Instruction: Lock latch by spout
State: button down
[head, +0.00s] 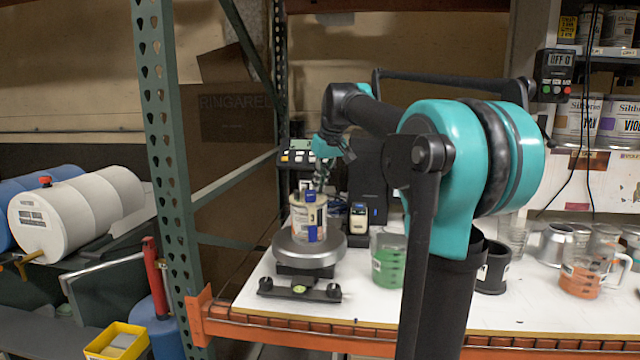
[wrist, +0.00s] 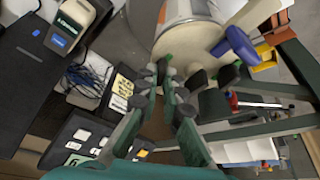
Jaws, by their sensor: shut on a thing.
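A pale jar (head: 308,222) with a printed label stands upright on the round scale plate (head: 310,252). Its lid has a blue spout (head: 310,196), which also shows in the wrist view (wrist: 240,45). Small dark and green latch parts (wrist: 222,68) sit along the lid rim in the wrist view. My gripper (head: 320,180) is at the top of the jar. In the wrist view my gripper (wrist: 168,76) has its fingertips close together at the rim, on what appears to be a latch. The fingers mostly hide the held part.
A label printer or small device (head: 358,218) stands right of the scale. Behind it is a black box (head: 368,185). A green-filled beaker (head: 388,262) is close to the right. A green rack post (head: 160,150) stands at the left.

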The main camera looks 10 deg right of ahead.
jog(key=shift+m+h, duration=0.5)
jog(key=shift+m, duration=0.7)
jog(key=c, duration=1.9)
grip_release()
jog(key=shift+c, duration=0.2)
jog(key=shift+r, duration=0.1)
jog(key=v, duration=1.1)
jog(key=shift+s+r, duration=0.3)
jog(key=shift+s, duration=0.05)
